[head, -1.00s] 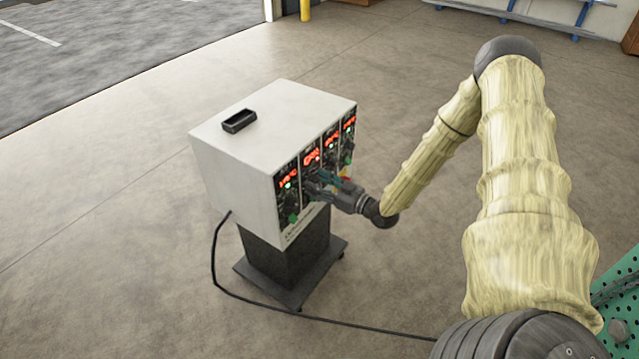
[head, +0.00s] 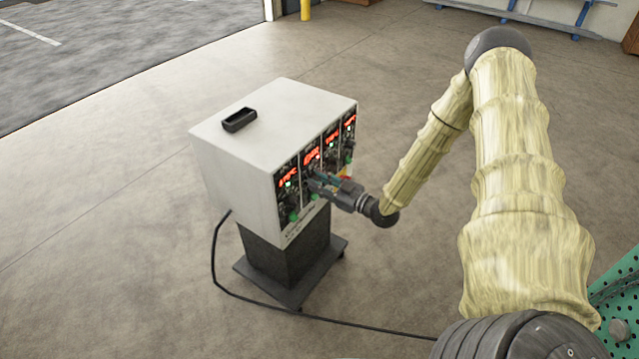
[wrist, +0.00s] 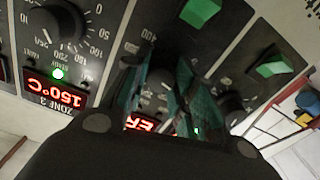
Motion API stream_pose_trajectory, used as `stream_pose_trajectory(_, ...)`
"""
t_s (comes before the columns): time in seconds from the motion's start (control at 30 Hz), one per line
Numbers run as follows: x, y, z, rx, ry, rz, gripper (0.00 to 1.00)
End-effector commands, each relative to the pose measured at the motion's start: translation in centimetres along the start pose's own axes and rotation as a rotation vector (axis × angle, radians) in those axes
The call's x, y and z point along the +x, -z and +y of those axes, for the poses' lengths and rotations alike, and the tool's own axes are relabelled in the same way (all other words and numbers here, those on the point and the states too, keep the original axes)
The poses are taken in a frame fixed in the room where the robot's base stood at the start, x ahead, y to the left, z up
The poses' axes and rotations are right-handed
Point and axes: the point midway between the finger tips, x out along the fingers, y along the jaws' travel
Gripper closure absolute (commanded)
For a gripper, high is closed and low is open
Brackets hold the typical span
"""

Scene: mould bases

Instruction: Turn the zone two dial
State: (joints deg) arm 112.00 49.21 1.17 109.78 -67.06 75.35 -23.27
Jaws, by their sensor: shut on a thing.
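The white controller box (head: 235,170) stands on a dark wheeled pedestal, with a row of zone panels on its right-facing front. My gripper (head: 318,183) reaches that front from the right, at the second panel from the left. In the wrist view the panel is upside down. The teal fingers of my gripper (wrist: 158,92) are shut on a dark dial (wrist: 157,78), one finger on each side. The dial's pointer and much of its scale are hidden. The display below it in the picture is partly covered. The neighbouring zone 3 display (wrist: 54,92) reads 150°C, beside its own dial (wrist: 58,25).
Green switches (wrist: 275,68) sit close to the fingers on the panels. A black tray (head: 239,120) lies on the box top. A black cable (head: 216,280) runs along the floor. A green perforated panel (head: 620,290) is at the lower right. The floor around is open.

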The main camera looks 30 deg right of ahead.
Motion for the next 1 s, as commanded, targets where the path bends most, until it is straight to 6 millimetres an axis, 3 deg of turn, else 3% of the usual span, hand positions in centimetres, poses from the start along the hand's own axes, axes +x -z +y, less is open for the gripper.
stream_pose_trajectory(1.0, 0.11, -0.05, -0.09, -0.888, -0.003, 0.003, 0.98)
